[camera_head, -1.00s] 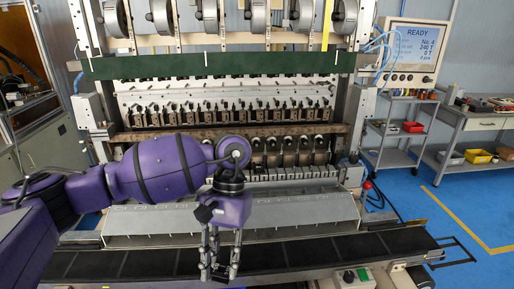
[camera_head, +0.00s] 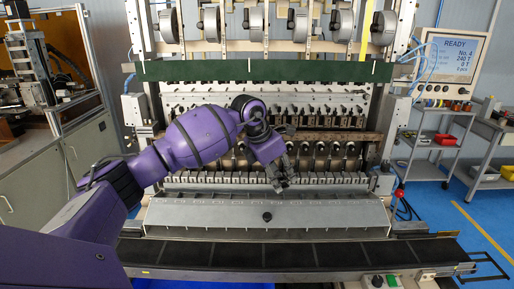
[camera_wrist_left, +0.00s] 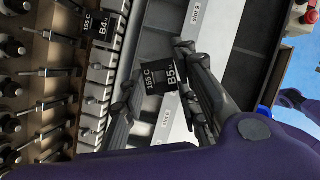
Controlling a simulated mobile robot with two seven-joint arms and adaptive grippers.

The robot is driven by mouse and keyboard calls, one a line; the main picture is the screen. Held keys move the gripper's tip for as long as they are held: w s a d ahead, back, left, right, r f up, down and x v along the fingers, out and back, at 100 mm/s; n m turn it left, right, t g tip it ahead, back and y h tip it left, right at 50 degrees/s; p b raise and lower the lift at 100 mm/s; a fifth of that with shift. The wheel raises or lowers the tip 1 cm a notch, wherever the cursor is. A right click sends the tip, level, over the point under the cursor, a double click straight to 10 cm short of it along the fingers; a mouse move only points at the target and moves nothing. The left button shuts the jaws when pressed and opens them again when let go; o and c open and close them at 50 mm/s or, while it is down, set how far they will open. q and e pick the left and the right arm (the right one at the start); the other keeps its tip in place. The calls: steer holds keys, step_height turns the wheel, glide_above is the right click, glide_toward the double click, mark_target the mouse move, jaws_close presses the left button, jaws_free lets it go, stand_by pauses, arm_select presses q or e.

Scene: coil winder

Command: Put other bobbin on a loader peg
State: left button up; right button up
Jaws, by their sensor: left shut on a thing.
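My left gripper (camera_head: 283,186) reaches over the front of the winder; in the left wrist view (camera_wrist_left: 160,95) its two fingers are closed around a black bobbin (camera_wrist_left: 160,76) marked "155 C B5". The held bobbin is too small to make out in the head view. A like bobbin (camera_wrist_left: 103,29) marked "B4" sits at the row of loader pegs in the left wrist view. A bare metal loader peg (camera_wrist_left: 58,73) sticks out below it, with several others alongside. The held bobbin is apart from the pegs.
A dark belt (camera_head: 215,254) runs along the front.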

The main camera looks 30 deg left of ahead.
arm_select(q)
steer(key=w+a+n+y, duration=0.1)
steer(key=a+n, duration=0.2)
steer(key=n, duration=0.1)
steer(key=w+a+r+n+y, duration=0.1)
steer(key=w+a+n+y, duration=0.1)
steer(key=a+n, duration=0.2)
steer(key=w+a+r+n+y, duration=0.1)
steer(key=w+a+n+y, duration=0.1)
steer(key=a+n, duration=0.2)
steer(key=shift+w+r+n, duration=0.1)
steer(key=shift+r+n, duration=0.15)
steer(key=shift+n, duration=0.15)
steer(key=shift+f+b, duration=0.35)
steer(key=shift+f, duration=1.3)
arm_select(e)
steer(key=shift+s+d+f, duration=0.2)
steer(key=shift+s+f, duration=0.15)
steer(key=shift+f, duration=0.05)
steer(key=shift+w, duration=0.15)
arm_select(q)
steer(key=shift+f, duration=0.15)
